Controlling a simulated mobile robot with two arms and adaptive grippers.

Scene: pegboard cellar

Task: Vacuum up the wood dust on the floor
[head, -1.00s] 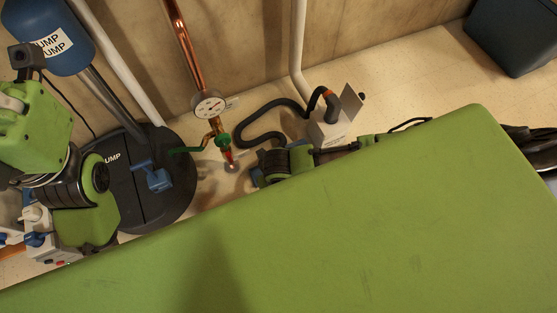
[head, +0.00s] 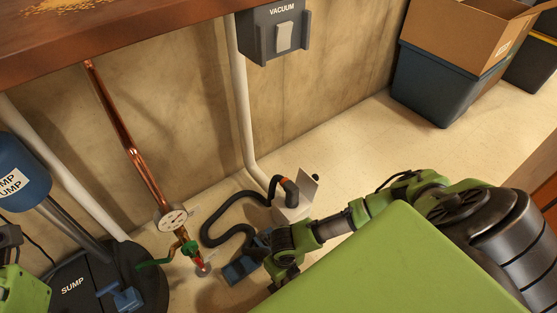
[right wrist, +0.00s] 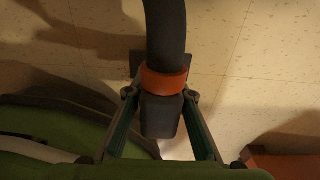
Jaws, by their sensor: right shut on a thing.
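The dark vacuum hose (head: 213,226) runs from a white box (head: 292,211) with an open flap at the wall. It loops over the floor to my right gripper. In the right wrist view my right gripper (right wrist: 162,118) is shut on the hose's black cuff (right wrist: 160,113), below an orange collar (right wrist: 166,80). In the head view its fingers are hard to make out, low beside a blue-grey piece (head: 240,270). Yellowish wood dust (head: 65,5) shows on the bench top; I make out none on the visible floor. Only part of my left arm shows at lower left, without its gripper.
A grey unit marked VACUUM (head: 281,32) hangs on the wall. A copper pipe with a gauge (head: 173,218) and green valve, and the sump base (head: 75,287), stand left of the hose. A blue bin (head: 436,88) is at upper right. Floor before it is clear.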

